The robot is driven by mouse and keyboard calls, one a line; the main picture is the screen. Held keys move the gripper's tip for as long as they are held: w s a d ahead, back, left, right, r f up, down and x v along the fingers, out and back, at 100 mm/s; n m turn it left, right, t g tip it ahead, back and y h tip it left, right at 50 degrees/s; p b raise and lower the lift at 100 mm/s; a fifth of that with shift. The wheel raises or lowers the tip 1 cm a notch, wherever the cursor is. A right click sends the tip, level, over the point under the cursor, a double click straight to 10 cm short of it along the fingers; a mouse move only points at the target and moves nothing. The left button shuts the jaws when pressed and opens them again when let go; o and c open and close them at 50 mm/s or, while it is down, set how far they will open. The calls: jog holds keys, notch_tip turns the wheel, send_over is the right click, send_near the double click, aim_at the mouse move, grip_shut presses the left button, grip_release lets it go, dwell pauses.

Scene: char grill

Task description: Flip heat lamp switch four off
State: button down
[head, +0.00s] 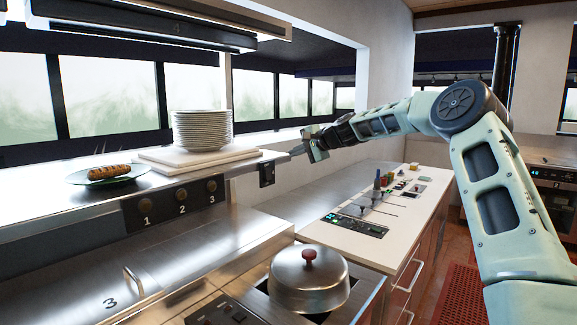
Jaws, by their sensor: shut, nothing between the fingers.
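Round dark knob switches numbered 1 (145,185), 2 (181,194) and 3 (211,186) sit on a black panel along the front edge of the pass shelf (85,205). A separate small black switch box (266,174) is mounted at the shelf's right end; no number is readable on it, and its switch position cannot be told. My gripper (297,151) is shut and empty, just above and right of that box, pointing left near the shelf's end. Whether it touches the shelf edge cannot be told. The heat lamp (140,32) hangs above the shelf, its lit state unclear.
A plate stack (202,130) stands on a white board (165,158), left of my gripper. A plate with food (108,174) lies further left. Below are a domed lid (309,279) and a counter (400,225) with small items and a control panel (355,226).

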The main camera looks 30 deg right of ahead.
jog(key=shift+s+d+r, duration=0.3)
jog(key=shift+s+r, duration=0.4)
jog(key=shift+s, duration=0.1)
jog(key=shift+a, duration=0.1)
jog(key=s+a+f+n+g+y+b, duration=0.1)
jog(key=s+a+f+n+g, duration=0.15)
jog(key=a, duration=0.85)
jog(key=s+a+f+n+g+y, duration=0.1)
jog(key=s+a+f+n+g, duration=0.15)
jog(key=a, duration=0.85)
jog(key=s+a+f+n+g+b, duration=0.1)
jog(key=s+a+f+n+g, duration=0.35)
jog(key=s+a, duration=0.8)
jog(key=s+a+f+n+g+h, duration=0.1)
jog(key=s+a+f+n, duration=0.15)
jog(key=s, duration=0.65)
jog(key=s+a+f+n+h+b, duration=0.15)
jog(key=s+f+n, duration=0.25)
jog(key=s, duration=0.4)
jog(key=s+a+f+n+g+h, duration=0.1)
jog(key=s+a+f+n+h, duration=0.2)
jog(key=s, duration=0.6)
jog(key=s+d+f+n, duration=0.2)
jog(key=s+d, duration=0.3)
jog(key=s, duration=0.5)
jog(key=shift+f+n+g, duration=0.35)
jog(key=shift+f+n, duration=0.05)
jog(key=shift+f, duration=0.3)
